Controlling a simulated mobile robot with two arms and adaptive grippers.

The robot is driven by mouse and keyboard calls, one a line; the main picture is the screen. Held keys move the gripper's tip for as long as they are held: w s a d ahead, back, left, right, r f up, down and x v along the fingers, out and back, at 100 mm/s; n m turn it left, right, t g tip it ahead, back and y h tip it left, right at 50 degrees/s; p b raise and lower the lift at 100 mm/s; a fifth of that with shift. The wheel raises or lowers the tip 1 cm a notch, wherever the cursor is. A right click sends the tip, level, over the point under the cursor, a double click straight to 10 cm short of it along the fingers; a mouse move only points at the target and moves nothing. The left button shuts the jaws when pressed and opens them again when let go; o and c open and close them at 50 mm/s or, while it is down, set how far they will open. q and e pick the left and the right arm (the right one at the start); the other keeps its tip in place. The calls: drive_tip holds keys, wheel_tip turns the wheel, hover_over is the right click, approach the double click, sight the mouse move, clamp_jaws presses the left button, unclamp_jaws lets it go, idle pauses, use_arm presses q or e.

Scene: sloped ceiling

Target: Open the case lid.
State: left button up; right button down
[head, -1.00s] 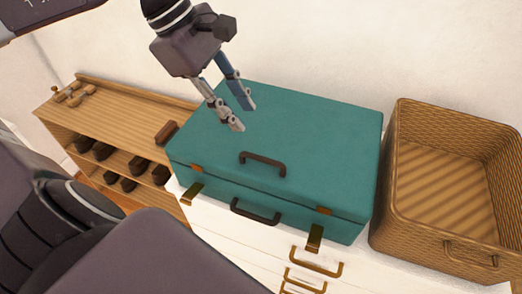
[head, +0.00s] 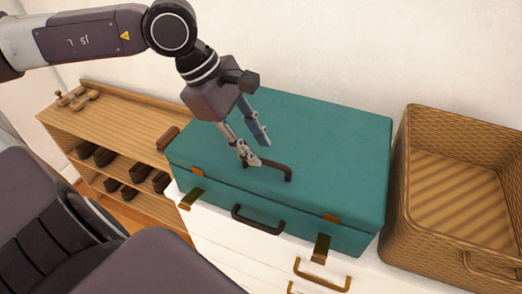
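The teal case (head: 345,235) stands on a white drawer unit with its lid (head: 330,140) down. A dark arched handle (head: 284,170) is on top of the lid, and a second dark handle (head: 258,219) is on the case front. Two brass latches, one at the left (head: 191,199) and one at the right (head: 321,248), stick out from the front. My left gripper (head: 256,150) has its fingers apart just above the lid, beside the left end of the lid handle. One fingertip overlaps the handle in the picture; I cannot tell whether they touch. My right gripper is out of view.
A wicker basket (head: 398,195) stands close on the right of the case. A wooden shelf (head: 110,107) with dark shoes is at the left. The white drawer unit (head: 215,235) has brass pulls (head: 322,275) below the case. A pale wall is close behind.

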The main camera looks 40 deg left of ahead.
use_arm(q)
drive_tip(key=shift+x, duration=1.5)
clamp_jaws()
